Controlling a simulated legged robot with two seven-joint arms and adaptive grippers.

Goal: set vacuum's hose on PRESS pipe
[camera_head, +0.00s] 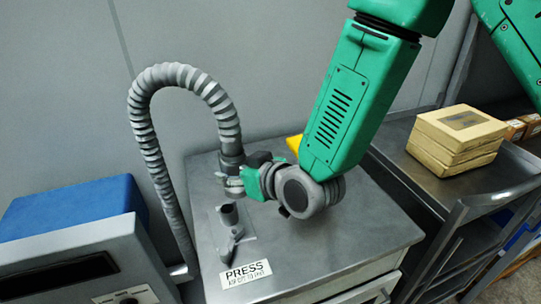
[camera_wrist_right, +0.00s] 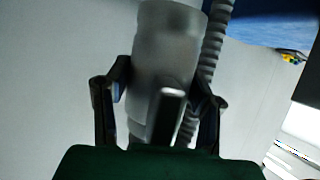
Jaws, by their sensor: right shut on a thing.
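The grey ribbed vacuum hose (camera_head: 183,75) rises from behind the cabinet, arches over and comes down to a dark end cuff (camera_head: 230,150). My right gripper (camera_head: 232,184) is shut on the hose's end, above the cabinet top. In the right wrist view the gripper (camera_wrist_right: 160,95) has its fingers on both sides of the grey hose end (camera_wrist_right: 165,55). The PRESS pipe (camera_head: 229,214) is a short dark upright stub on the cabinet top, behind the PRESS label (camera_head: 246,274). The hose end is above and slightly behind the pipe, apart from it. My left gripper is not in view.
The metal cabinet top (camera_head: 350,230) is mostly bare right of the pipe. A small lever (camera_head: 232,240) stands by the pipe. A blue box (camera_head: 75,208) sits at left on a panelled machine. Cardboard boxes (camera_head: 457,138) lie on a cart at right. A yellow thing (camera_head: 294,144) lies behind my arm.

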